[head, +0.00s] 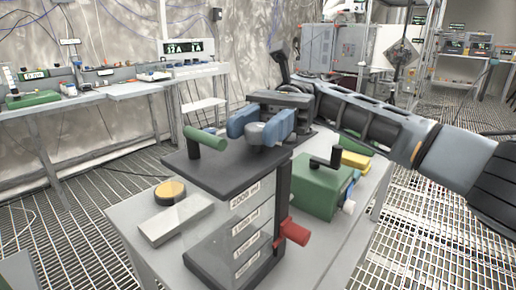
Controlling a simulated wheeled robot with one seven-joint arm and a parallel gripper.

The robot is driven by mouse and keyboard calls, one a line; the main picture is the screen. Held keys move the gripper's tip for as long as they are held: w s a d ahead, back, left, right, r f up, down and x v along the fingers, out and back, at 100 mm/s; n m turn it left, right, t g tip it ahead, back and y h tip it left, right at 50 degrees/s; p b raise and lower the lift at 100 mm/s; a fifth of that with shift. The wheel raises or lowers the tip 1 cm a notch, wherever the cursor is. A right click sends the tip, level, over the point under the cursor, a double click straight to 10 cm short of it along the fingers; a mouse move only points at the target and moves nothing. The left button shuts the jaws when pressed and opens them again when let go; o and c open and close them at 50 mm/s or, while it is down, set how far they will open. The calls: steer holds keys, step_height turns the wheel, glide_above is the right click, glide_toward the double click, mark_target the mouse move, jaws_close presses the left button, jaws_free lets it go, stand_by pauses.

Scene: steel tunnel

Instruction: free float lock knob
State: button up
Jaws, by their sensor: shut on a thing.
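A stand with a dark top plate (227,180) is on the grey cart, with small labels down its side. A light grey round knob (262,134) is on or just above the plate's far right part. My gripper (262,124) reaches in from the right, and its blue fingers are shut on this knob, one on each side. The fingers and gripper body hide the knob's far side and what is behind it. A green handle (205,138) on a dark post stands at the plate's left, apart from my gripper. A red knob (293,232) sticks out low on the stand's right side.
A green box (316,190) with a black crank stands right of the stand, near a yellow block (355,160). A yellow-topped round button (170,191) and a grey block (176,220) lie at the left. Workbenches line the left wall; grating floor is open around the cart.

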steer(key=shift+f+b, duration=0.1)
steer(key=shift+b, duration=0.2)
steer(key=o, duration=0.9)
